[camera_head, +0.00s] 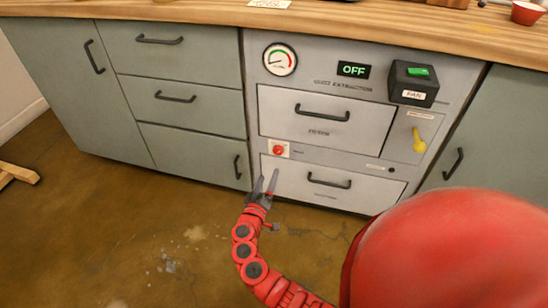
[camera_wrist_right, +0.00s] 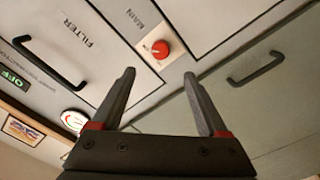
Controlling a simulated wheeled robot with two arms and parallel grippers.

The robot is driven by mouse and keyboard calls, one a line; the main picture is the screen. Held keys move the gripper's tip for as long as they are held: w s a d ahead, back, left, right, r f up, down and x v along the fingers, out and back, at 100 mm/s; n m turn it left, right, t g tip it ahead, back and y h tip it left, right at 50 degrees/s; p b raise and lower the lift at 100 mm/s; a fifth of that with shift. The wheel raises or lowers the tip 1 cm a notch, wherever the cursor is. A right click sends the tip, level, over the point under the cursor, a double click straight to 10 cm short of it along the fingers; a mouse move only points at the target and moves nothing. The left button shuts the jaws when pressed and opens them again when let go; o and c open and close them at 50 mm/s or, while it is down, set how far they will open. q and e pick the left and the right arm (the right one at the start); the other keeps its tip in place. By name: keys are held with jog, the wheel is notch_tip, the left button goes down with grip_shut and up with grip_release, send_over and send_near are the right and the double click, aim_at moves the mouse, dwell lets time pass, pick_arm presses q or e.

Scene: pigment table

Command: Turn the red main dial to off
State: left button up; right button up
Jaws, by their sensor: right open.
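The red main dial (camera_head: 279,149) is a small round knob on a pale plate at the left of the grey extractor panel, above the bottom drawer. In the right wrist view the red dial (camera_wrist_right: 160,50) sits beyond and between the fingertips, beside the word MAIN. Its setting is too small to tell. My right gripper (camera_head: 266,181) is open and empty, a little below the dial in the head view. Its two fingers (camera_wrist_right: 159,75) point at the dial and appear apart from it. My left gripper is not in view.
The display (camera_head: 353,70) reads OFF. A round gauge (camera_head: 280,60), a black FAN box (camera_head: 413,83) with a green switch, and a yellow lever (camera_head: 418,141) are on the panel. Drawer handles (camera_head: 329,180) stick out near the dial. The floor in front is clear.

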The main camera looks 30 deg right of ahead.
aim_at(277, 152)
jog(key=b+x, duration=0.2)
jog(key=x, duration=0.8)
jog(key=shift+w+d+f, duration=0.15)
jog(key=shift+d, duration=0.05)
jog(key=shift+w+d, duration=0.35)
jog(key=shift+d, duration=0.1)
grip_shut()
